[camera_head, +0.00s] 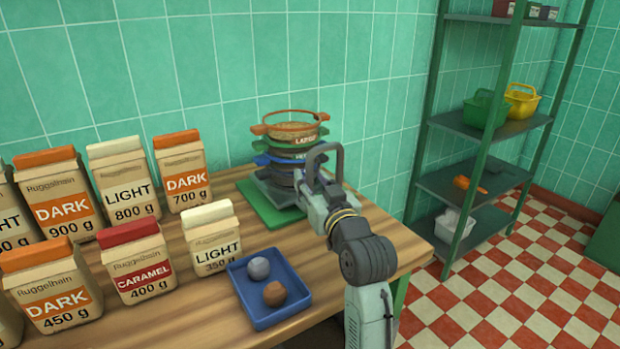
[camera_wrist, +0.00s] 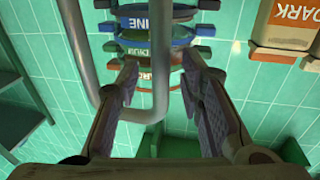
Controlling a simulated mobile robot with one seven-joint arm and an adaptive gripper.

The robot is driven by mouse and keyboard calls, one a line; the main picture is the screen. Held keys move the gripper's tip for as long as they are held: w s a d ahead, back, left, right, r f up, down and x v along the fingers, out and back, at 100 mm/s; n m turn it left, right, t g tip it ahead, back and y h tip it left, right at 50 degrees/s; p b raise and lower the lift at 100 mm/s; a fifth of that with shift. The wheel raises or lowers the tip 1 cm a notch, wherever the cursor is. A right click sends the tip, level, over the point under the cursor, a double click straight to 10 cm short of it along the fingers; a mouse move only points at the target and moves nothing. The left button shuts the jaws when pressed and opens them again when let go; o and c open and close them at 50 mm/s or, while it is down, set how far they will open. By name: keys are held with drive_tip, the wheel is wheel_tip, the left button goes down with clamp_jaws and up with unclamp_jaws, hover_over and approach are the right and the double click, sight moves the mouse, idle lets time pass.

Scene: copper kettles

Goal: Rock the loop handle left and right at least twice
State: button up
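A grey loop handle (camera_head: 325,149) rises in front of a stack of round sieves (camera_head: 288,143) on a green base (camera_head: 277,212). In the wrist view the handle (camera_wrist: 161,85) is a U-shaped tube. My gripper (camera_wrist: 158,72) is open, with one finger on each side of the handle's right-hand bar and visible gaps between bar and fingertips. The left finger sits between the two bars. In the head view my gripper (camera_head: 318,197) is at the handle, and its fingertips are hard to make out. The sieves have orange, green and blue rims; the lower ones are partly hidden.
Several paper bags (camera_head: 130,262) stand on the wooden table to the left. A blue tray (camera_head: 268,320) with two balls lies near the front edge. A tiled wall is close behind the stack. A green shelf rack (camera_head: 470,135) stands at the right.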

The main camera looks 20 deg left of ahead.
drive_tip(key=v, duration=1)
drive_tip(key=shift+s, duration=0.15)
